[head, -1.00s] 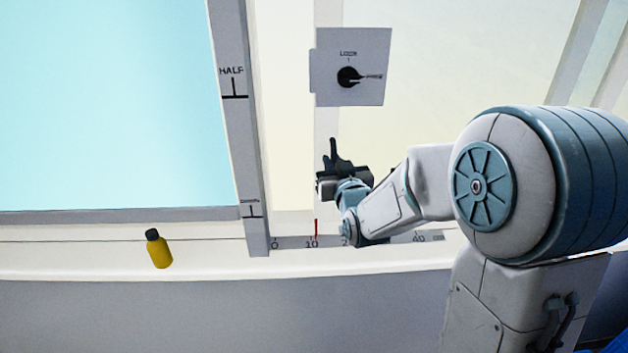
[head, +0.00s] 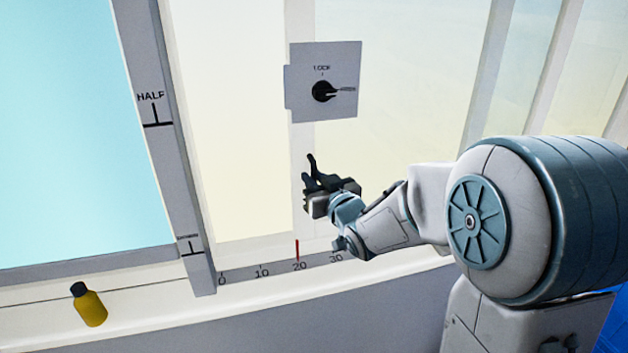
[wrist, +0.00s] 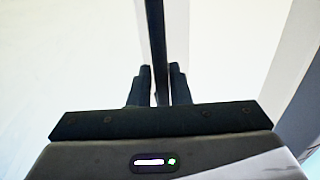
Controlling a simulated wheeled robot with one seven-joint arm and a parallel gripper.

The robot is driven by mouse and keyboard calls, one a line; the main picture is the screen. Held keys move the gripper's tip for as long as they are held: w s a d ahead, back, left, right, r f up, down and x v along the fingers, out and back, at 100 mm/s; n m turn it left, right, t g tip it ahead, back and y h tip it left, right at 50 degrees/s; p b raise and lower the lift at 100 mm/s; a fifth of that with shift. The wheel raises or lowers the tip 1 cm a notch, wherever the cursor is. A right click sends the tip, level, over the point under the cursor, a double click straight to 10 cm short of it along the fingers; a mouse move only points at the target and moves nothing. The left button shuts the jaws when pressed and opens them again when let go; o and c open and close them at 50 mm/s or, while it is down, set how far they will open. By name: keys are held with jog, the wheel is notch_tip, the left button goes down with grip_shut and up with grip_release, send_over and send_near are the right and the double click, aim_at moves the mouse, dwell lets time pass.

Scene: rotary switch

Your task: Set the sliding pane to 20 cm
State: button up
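The sliding pane's pale upright edge (head: 303,135) stands in the middle of the head view. A red pointer (head: 297,249) at its foot is at the 20 mark of the scale (head: 262,270). My gripper (head: 319,178) is at this edge, above the pointer. In the wrist view my gripper (wrist: 160,78) has one finger on each side of a dark upright handle bar (wrist: 157,30), close against it, and looks shut on it. The rotary switch (head: 323,91) on a grey plate has its knob turned right, away from LOCK at the top.
A yellow bottle with a dark cap (head: 90,305) stands on the sill at the lower left. A grey post (head: 165,150) marked HALF rises left of the pane. The switch plate (head: 340,60) is above my gripper. Pale frame bars (head: 490,80) stand at the right.

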dwell(0.4)
jog(key=b+v, duration=0.5)
jog(key=v, duration=0.8)
jog(key=shift+s+d, duration=0.15)
jog(key=shift+s, duration=0.2)
